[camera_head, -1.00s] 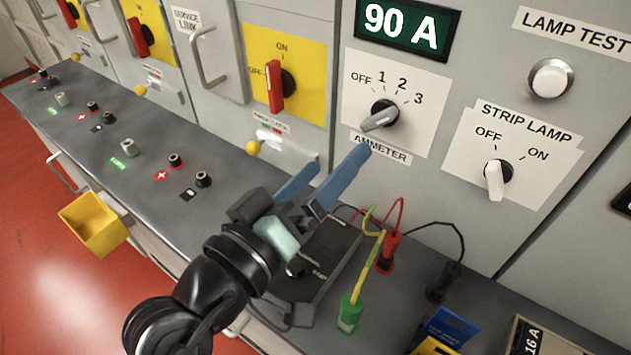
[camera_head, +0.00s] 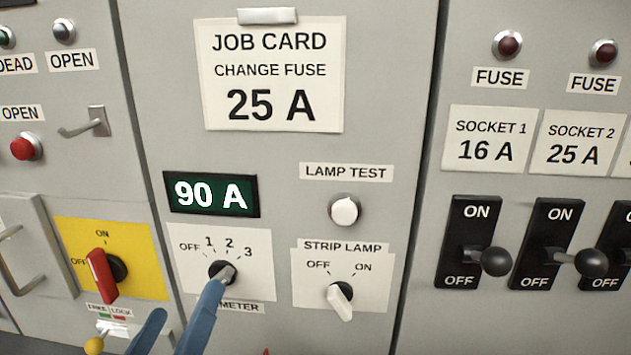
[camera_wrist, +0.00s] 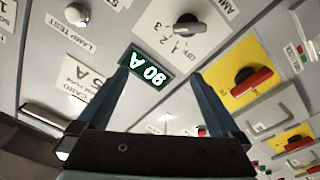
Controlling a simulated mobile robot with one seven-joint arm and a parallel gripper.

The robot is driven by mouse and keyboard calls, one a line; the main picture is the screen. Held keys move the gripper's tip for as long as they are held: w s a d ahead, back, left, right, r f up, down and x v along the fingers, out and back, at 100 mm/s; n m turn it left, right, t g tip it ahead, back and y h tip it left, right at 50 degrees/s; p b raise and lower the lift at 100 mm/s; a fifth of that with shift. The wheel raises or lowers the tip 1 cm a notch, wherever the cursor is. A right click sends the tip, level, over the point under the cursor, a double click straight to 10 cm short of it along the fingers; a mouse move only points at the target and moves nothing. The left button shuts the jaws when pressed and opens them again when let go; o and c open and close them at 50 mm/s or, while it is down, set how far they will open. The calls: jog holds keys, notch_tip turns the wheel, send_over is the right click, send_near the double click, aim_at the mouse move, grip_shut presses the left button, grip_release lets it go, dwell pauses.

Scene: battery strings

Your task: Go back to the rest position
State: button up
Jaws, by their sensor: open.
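My gripper (camera_head: 188,302) shows at the bottom of the head view, its two blue fingers apart and empty. The right fingertip overlaps the lower edge of the ammeter knob (camera_head: 226,271) in the picture; I cannot tell whether they touch. The knob's exact setting is hard to read. In the wrist view, the fingers (camera_wrist: 160,85) stand apart around the lit 90 A display (camera_wrist: 148,68), with nothing held between them. The ammeter knob also shows above them in the wrist view (camera_wrist: 188,26). The rest of my arm is out of the head view.
A red switch handle (camera_head: 101,275) on a yellow plate is left of the fingers. A yellow-balled lever (camera_head: 94,345) sits below it. The strip lamp switch (camera_head: 340,300) and lamp test button (camera_head: 345,209) are to the right. Black breaker levers (camera_head: 492,260) project further right.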

jog(key=w+d+r+m+t+p, duration=0.2)
jog(key=d+r, duration=0.2)
jog(key=r, duration=0.6)
jog(key=w+d+r+m+t+p, duration=0.15)
jog(key=d+r, duration=0.25)
jog(key=r, duration=0.6)
jog(key=s+d+r+m+t+p, duration=0.1)
jog(key=s+d+r+t, duration=0.1)
jog(key=r, duration=0.5)
jog(key=s+d+r+m+t+p, duration=0.1)
jog(key=s+d+r+m+t, duration=0.1)
jog(key=d+r, duration=0.3)
notch_tip(320, 180, up, 2)
jog(key=shift+s+d+r+t, duration=0.1)
jog(key=shift+s+d+t, duration=0.1)
jog(key=shift+s+t, duration=0.5)
jog(key=shift+s, duration=0.1)
